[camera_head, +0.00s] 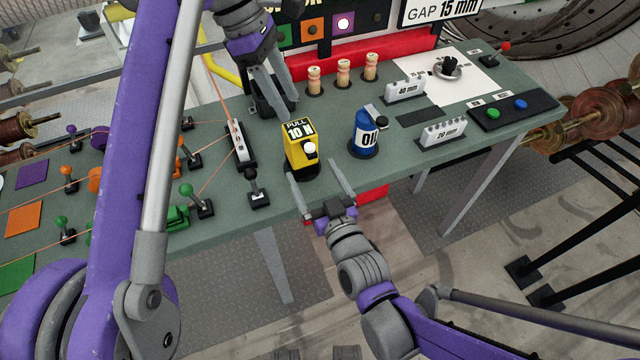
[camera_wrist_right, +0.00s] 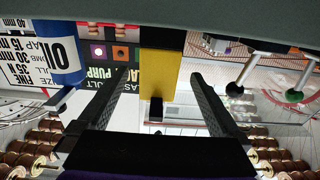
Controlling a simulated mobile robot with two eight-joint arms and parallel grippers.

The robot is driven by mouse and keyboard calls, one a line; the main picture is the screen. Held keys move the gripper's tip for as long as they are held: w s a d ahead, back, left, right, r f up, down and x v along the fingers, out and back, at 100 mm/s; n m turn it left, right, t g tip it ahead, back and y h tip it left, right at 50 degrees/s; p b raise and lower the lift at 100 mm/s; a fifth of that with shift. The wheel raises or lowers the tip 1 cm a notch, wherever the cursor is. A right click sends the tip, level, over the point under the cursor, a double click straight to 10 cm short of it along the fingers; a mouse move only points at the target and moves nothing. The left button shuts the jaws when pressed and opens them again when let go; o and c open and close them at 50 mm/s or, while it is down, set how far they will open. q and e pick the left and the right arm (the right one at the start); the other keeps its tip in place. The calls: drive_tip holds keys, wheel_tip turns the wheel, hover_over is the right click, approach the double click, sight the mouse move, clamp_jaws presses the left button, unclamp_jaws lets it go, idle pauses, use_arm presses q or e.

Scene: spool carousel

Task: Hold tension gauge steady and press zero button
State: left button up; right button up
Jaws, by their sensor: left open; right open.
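The tension gauge (camera_head: 299,143) is a yellow box marked "PULL 10 N" with a white round button (camera_head: 309,147) on its front. It stands upright on a dark base near the bench's front edge. My right gripper (camera_head: 314,173) is open in front of it, its fingers toward the gauge's two sides. In the right wrist view the yellow gauge (camera_wrist_right: 160,72) appears between the spread fingers (camera_wrist_right: 155,80); contact cannot be told. My left gripper (camera_head: 287,107) is open and empty, pointing down behind the gauge, beside a dark block.
A blue oil bottle (camera_head: 364,138) stands right of the gauge. Several wooden pegs (camera_head: 343,73) stand behind. A black-and-white guide (camera_head: 240,143) and black-knobbed lever (camera_head: 256,186) are left, with orange lines nearby. White gap blocks (camera_head: 443,132) sit at right.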

sight(306, 160)
drive_tip(key=x, duration=0.7)
drive_tip(key=shift+w+a+f, duration=0.1)
drive_tip(key=shift+w, duration=0.25)
clamp_jaws()
use_arm(q)
clamp_jaws()
idle(1.5)
